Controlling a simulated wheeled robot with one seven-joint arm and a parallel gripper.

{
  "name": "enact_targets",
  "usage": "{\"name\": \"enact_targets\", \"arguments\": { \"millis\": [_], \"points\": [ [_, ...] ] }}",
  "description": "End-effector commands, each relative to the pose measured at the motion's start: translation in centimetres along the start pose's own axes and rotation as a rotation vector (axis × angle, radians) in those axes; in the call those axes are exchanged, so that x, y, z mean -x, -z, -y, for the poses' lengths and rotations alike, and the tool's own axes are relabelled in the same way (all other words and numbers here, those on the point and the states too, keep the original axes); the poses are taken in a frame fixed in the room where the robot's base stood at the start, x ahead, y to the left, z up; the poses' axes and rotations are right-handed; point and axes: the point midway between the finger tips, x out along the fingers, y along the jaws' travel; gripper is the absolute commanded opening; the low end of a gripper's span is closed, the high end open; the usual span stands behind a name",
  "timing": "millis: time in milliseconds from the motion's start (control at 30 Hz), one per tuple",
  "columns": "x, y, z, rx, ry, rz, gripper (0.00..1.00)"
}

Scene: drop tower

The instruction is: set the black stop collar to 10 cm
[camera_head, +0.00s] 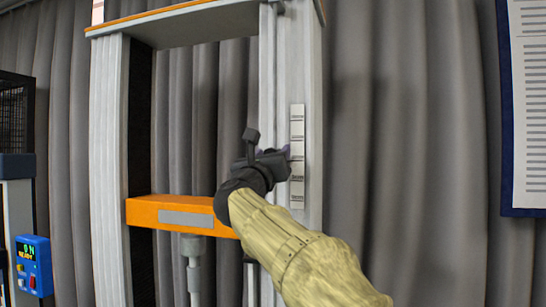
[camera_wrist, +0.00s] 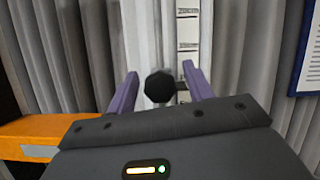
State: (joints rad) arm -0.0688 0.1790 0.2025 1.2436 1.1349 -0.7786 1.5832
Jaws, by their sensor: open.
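In the wrist view, a black faceted knob (camera_wrist: 160,87), apparently part of the stop collar, stands in front of the pale post. My gripper (camera_wrist: 160,71) is open, with one purple finger on each side of the knob; I cannot tell whether either touches it. In the head view, my gripper (camera_head: 277,152) is at the right post (camera_head: 283,60), beside the pale scale strip (camera_head: 297,118), and hides the collar. The strip also shows in the wrist view (camera_wrist: 188,28). Its marks are too small to read.
An orange crossbeam (camera_head: 160,212) with a grey plate spans the tower left of my arm. The left post (camera_head: 108,150) stands beyond it. A blue display box (camera_head: 34,265) is at far left. A blue-framed sheet (camera_head: 530,120) hangs at right. Grey curtains are behind.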

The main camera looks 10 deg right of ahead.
Motion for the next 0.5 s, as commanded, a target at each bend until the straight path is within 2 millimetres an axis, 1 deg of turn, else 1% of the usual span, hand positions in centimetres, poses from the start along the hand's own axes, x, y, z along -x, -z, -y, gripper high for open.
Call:
{"name": "enact_targets", "arguments": {
  "millis": [33,100,367,500],
  "points": [
    [0.9,0.3,-0.1,-0.003,-0.001,0.002,0.51],
    [2.0,0.4,-0.1,-0.003,-0.001,0.002,0.51],
    [6.7,0.4,0.0,-0.003,0.000,0.002,0.51],
    [9.4,0.5,-0.1,-0.003,-0.001,0.002,0.51]
  ]
}}
